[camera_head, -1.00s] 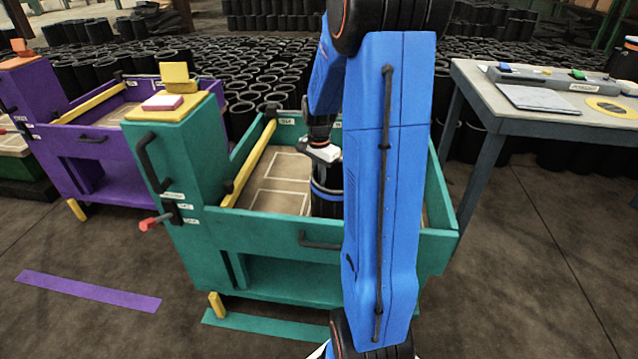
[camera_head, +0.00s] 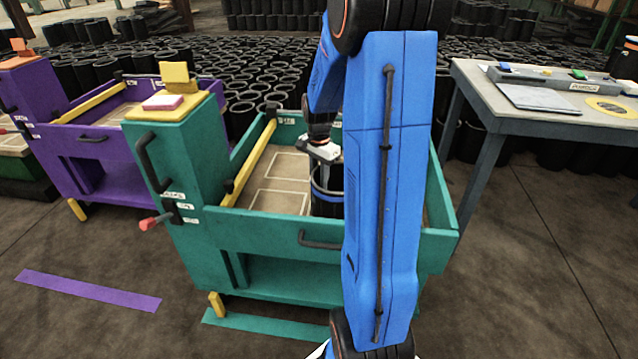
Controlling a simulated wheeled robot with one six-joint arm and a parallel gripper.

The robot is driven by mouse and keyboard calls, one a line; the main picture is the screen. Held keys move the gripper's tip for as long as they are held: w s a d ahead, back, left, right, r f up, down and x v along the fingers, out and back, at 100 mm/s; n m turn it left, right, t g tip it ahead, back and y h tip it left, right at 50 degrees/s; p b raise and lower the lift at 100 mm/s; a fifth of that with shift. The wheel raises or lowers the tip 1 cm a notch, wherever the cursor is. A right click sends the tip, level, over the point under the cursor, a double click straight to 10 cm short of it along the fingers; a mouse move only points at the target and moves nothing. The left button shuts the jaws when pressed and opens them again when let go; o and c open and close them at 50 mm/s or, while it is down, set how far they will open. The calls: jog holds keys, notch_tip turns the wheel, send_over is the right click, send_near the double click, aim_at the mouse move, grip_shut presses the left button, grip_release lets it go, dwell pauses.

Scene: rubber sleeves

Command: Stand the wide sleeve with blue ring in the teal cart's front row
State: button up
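The teal cart (camera_head: 270,232) stands in the middle, its tray floor marked with pale outlined squares. A black sleeve with a blue ring (camera_head: 327,200) is upright inside the tray, close to the front wall, in line with the front outlined square. Its right side is hidden behind my blue arm, and its base is partly hidden by the front wall. My gripper (camera_head: 321,155) is just above the sleeve's rim. Its fingers are small and partly hidden, so I cannot tell whether they are open or touch the sleeve.
A yellow bar (camera_head: 250,162) runs along the tray's left side. The visible outlined squares left of the sleeve are empty. A purple cart (camera_head: 90,150) stands at left, a grey table (camera_head: 470,100) at right. Many black sleeves (camera_head: 255,75) fill the floor behind.

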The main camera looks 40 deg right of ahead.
notch_tip(320, 180, up, 11)
jog(key=shift+f, duration=0.15)
jog(key=shift+a+r, duration=0.1)
jog(key=shift+r, duration=0.15)
jog(key=s+a+r+n+t, duration=0.1)
jog(key=s+a+r+n, duration=0.3)
jog(key=a, duration=0.4)
jog(key=s+a+r+n+t, duration=0.1)
jog(key=s+a+r+n, duration=0.1)
jog(key=s+a+n, duration=0.35)
jog(key=s+a+f+n+t, duration=0.1)
jog(key=s+a+n+t, duration=0.1)
jog(key=s+a+n, duration=0.5)
jog(key=s+a, duration=0.4)
jog(key=s, duration=0.2)
jog(key=shift+s+f+t, duration=0.2)
jog(key=shift+t, duration=0.2)
